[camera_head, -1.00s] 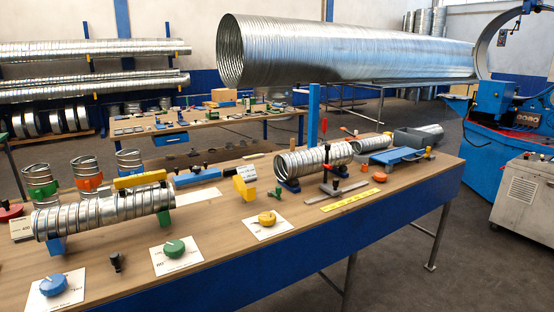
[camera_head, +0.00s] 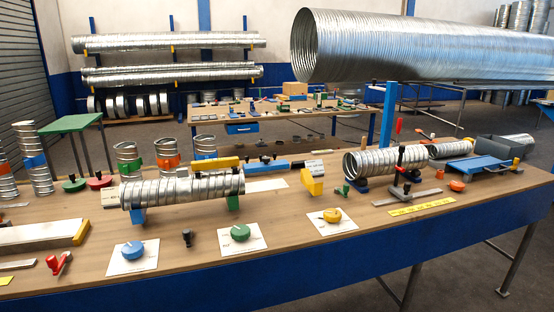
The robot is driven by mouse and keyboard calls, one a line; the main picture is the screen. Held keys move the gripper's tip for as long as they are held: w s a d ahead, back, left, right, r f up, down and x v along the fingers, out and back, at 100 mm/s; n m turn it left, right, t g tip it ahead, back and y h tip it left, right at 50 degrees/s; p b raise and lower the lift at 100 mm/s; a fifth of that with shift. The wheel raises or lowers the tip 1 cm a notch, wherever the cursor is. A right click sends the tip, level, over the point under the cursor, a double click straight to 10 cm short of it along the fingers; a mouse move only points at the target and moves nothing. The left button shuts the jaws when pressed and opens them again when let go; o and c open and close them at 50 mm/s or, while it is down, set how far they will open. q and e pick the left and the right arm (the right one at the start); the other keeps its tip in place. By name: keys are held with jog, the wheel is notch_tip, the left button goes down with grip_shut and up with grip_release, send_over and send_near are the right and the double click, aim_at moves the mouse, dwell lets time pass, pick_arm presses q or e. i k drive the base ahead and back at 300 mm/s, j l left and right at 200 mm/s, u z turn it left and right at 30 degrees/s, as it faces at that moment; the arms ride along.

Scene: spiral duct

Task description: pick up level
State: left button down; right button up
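No tool in the head view is plainly marked as the level. One long yellow bar (camera_head: 214,163) shows at the back of the near duct piece (camera_head: 180,189); I cannot tell whether it rests on the duct or behind it. A blue bar with black parts (camera_head: 268,166) lies on the workbench (camera_head: 300,255) to the right of it. Either bar has a level-like shape. Neither of my grippers is in view.
Blue (camera_head: 133,251), green (camera_head: 240,232) and yellow (camera_head: 332,215) knobs sit on white cards along the front. A second duct piece (camera_head: 385,160) lies to the right. A red-handled tool (camera_head: 58,263) is at front left. A large duct (camera_head: 420,47) hangs beyond.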

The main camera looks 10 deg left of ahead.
aim_at(196, 166)
jog(key=i+j+u, duration=0.15)
jog(key=j, duration=0.25)
jog(key=i+j+u, duration=0.15)
jog(key=j, duration=0.25)
jog(key=i+j+u, duration=0.15)
jog(key=i+j, duration=0.1)
jog(key=j, duration=0.1)
